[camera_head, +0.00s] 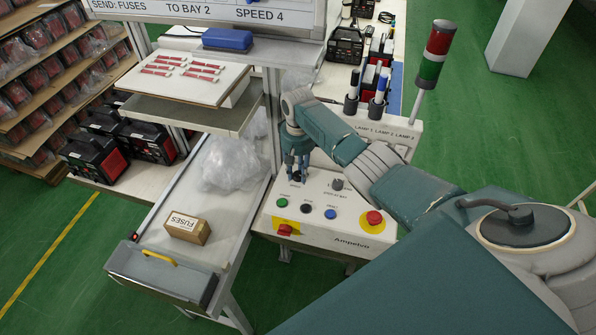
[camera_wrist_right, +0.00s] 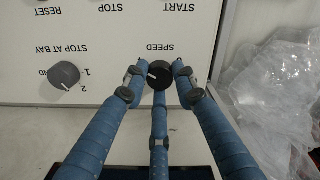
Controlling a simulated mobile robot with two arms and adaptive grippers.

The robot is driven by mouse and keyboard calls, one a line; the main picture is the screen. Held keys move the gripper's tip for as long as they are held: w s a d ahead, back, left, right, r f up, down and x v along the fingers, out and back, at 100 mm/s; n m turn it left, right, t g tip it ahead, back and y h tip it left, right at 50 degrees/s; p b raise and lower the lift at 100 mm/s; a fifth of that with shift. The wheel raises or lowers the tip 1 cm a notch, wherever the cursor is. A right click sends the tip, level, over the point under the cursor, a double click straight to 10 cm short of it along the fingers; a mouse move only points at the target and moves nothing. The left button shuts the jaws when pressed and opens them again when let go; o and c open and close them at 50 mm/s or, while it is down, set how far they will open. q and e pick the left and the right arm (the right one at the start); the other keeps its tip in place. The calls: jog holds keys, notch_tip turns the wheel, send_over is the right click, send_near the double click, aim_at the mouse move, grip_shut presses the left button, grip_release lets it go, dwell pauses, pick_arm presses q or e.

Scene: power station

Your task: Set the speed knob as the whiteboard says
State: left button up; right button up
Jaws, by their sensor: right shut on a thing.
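The whiteboard (camera_head: 215,12) at the top of the head view reads "SEND: FUSES TO BAY 2 SPEED 4"; its upper part is cut off. The black speed knob (camera_wrist_right: 158,75) sits on the white control panel (camera_head: 323,238) under the word SPEED, which appears upside down in the right wrist view. My right gripper (camera_head: 297,176) reaches down to the panel's upper left. Its blue fingers (camera_wrist_right: 157,82) are closed around the knob. A short white mark shows on the knob's left side in the wrist view; its scale numbers are hidden. My left gripper is not in view.
The grey stop-at-bay knob (camera_head: 337,184) is beside the speed knob, its white mark towards 2 in the wrist view (camera_wrist_right: 64,76). Green, black and blue buttons and a red emergency button (camera_head: 374,217) lie nearby. A FUSES box (camera_head: 187,228) and plastic bag (camera_head: 233,163) stand left.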

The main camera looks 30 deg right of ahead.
aim_at(298, 174)
jog(key=shift+w, duration=0.1)
jog(key=o, duration=1.2)
jog(key=shift+c, duration=0.2)
notch_tip(298, 174, up, 8)
jog(key=shift+f, duration=0.2)
